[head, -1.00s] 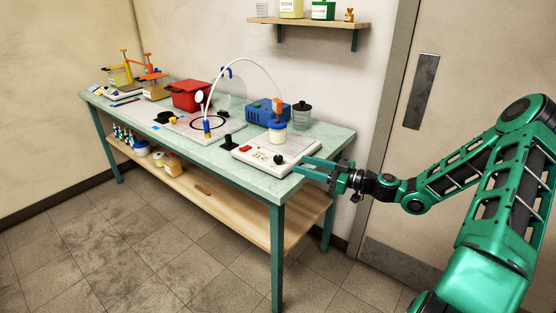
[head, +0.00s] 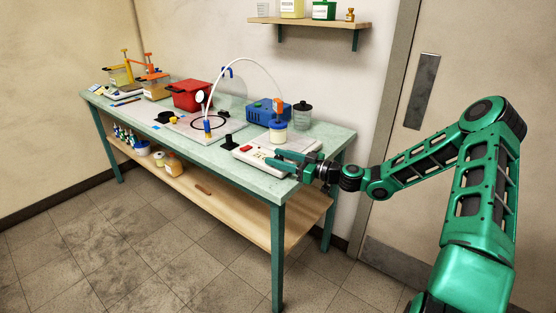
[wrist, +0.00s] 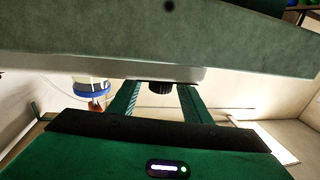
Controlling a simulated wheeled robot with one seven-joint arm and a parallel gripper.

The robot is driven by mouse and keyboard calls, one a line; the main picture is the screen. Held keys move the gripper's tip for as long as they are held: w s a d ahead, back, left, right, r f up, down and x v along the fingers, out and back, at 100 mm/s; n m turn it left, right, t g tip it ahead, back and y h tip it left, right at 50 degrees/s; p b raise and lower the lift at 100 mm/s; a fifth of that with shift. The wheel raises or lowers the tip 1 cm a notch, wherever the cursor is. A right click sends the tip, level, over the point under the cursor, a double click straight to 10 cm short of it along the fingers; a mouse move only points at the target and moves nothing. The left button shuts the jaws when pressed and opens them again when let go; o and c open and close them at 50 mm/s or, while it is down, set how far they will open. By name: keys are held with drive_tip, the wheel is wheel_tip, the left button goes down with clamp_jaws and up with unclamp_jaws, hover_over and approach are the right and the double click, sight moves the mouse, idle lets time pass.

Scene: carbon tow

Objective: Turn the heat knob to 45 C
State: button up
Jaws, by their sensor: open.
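The heat knob is a black round knob that shows in the wrist view (wrist: 161,87), between the tips of my gripper's two fingers. It stands on the pale hot plate (head: 253,154), which lies at the right end of the green bench. My gripper (head: 276,160) is open, reaching in over the plate from the right; its fingers also show in the wrist view (wrist: 159,95). There is a gap between the knob and each finger in that view. In the head view my gripper hides the knob. Its setting and scale cannot be read.
A jar with a blue lid (head: 278,131) stands behind the plate, with a blue box (head: 262,111) and a dark lidded canister (head: 302,115) near it. A small black stand (head: 228,142) is left of the plate. The bench edge (head: 255,193) runs in front.

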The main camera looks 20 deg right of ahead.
drive_tip(key=c, duration=1)
drive_tip(key=shift+w+n+g+y, duration=0.15)
drive_tip(key=shift+n+g+y, duration=0.75)
drive_tip(key=shift+g, duration=0.2)
drive_tip(key=shift+c, duration=0.2)
drive_tip(key=shift+r+n+g+y, duration=0.1)
drive_tip(key=shift+n+g+y, duration=0.8)
drive_tip(key=shift+n+g, duration=0.7)
drive_tip(key=shift+d, duration=0.1)
drive_tip(key=o, duration=1)
drive_tip(key=shift+g, duration=0.4)
drive_tip(key=shift+o, duration=0.2)
drive_tip(key=v, duration=1)
drive_tip(key=shift+s+d+f, duration=0.2)
drive_tip(key=shift+d+f, duration=0.05)
drive_tip(key=shift+d, duration=0.1)
